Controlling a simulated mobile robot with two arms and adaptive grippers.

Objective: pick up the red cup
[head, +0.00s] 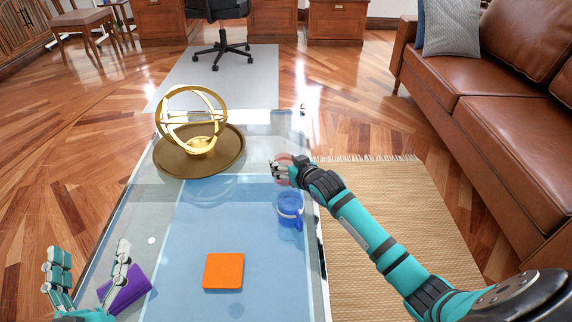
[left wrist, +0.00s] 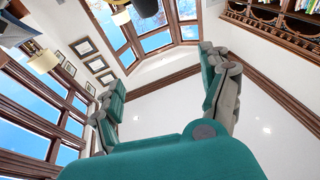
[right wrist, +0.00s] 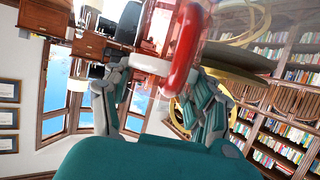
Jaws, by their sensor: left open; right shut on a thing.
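The red cup (right wrist: 183,48) shows in the right wrist view between the fingers of my right gripper (right wrist: 155,80), which is shut on it. In the head view only a small reddish part of the cup (head: 284,157) shows past my right gripper (head: 284,171), by the table's right edge; the fingers hide the rest. I cannot tell whether the cup is clear of the tabletop. My left gripper (head: 88,262) is open and empty at the near left; the left wrist view shows its fingers apart (left wrist: 163,85).
A blue cup (head: 290,206) stands just nearer than my right gripper. A brass ring ornament (head: 200,146) stands on a brown round tray (head: 170,161). A sofa (head: 470,85) is at right.

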